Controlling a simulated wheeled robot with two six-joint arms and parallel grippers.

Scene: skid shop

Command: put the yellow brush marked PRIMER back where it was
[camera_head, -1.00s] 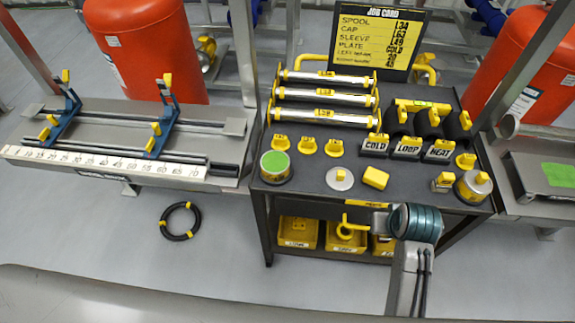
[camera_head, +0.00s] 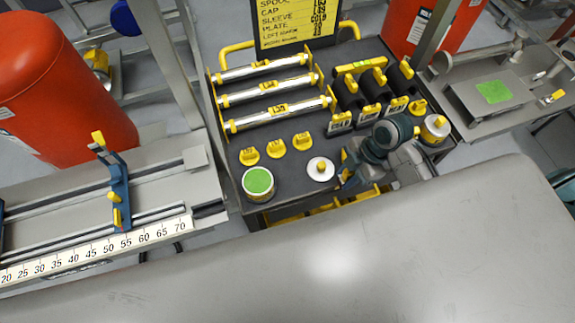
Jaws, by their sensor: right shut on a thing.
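My right gripper (camera_head: 347,166) is low over the front edge of the dark cart (camera_head: 222,158), right of a white disc with a yellow knob (camera_head: 320,168). Its fingers are largely hidden by my wrist. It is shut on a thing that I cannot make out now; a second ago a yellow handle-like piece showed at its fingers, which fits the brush. The PRIMER marking cannot be read. My left gripper is not in view.
A green-topped pot (camera_head: 258,183) and several yellow-knobbed pieces stand left of the gripper. Silver tubes (camera_head: 275,112) lie in a rack behind. A yellow-banded pot (camera_head: 435,128) stands right. A bench with a green patch (camera_head: 494,91) is at the right, a ruler bench (camera_head: 95,256) at the left.

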